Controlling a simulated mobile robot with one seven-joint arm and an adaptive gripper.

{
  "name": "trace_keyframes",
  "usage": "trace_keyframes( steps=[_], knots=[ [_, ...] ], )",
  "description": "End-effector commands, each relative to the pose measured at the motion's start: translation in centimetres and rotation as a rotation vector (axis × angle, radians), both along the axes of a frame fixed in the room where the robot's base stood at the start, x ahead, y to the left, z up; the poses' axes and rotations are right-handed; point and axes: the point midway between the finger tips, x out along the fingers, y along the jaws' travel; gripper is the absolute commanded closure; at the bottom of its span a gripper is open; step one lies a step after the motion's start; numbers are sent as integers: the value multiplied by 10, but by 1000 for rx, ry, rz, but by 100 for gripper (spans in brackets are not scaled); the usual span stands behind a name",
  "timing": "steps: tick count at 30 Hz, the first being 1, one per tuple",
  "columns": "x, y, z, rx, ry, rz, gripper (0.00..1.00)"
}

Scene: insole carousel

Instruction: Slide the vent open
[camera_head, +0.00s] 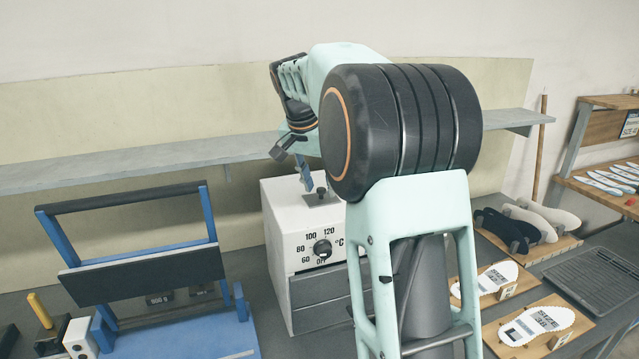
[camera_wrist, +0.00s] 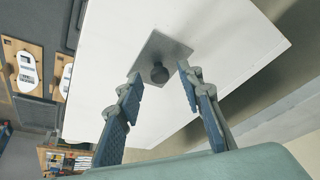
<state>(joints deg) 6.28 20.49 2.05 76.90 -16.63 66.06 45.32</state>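The white oven (camera_head: 305,220) stands on the bench with a dial on its front. On its top is the vent, a small grey metal plate (camera_wrist: 158,48) with a dark round knob (camera_wrist: 159,73). The knob also shows in the head view (camera_head: 321,191), partly behind my arm. My gripper (camera_wrist: 160,76) is open above the oven top, its blue fingers apart with the knob between them in the wrist view. I cannot tell whether the fingertips reach down beside the knob. No contact with it shows. The opening under the plate is not visible.
A blue press frame (camera_head: 215,330) stands left of the oven. A grey shelf (camera_head: 130,160) runs along the wall behind. Insoles on wooden boards (camera_head: 550,340) and a dark ribbed tray (camera_head: 600,280) lie to the right. The oven top around the plate is clear.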

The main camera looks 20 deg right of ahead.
Motion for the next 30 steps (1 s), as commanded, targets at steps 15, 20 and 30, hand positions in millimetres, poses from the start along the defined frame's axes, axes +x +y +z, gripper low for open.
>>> trace_keyframes(
  steps=[15, 20, 30],
  knots=[
    [0, 0, 0, 0, 0, 0, 100],
    [0, 0, 0, 0, 0, 0, 100],
    [0, -48, 2, -1, 1, -5, 100]
  ],
)
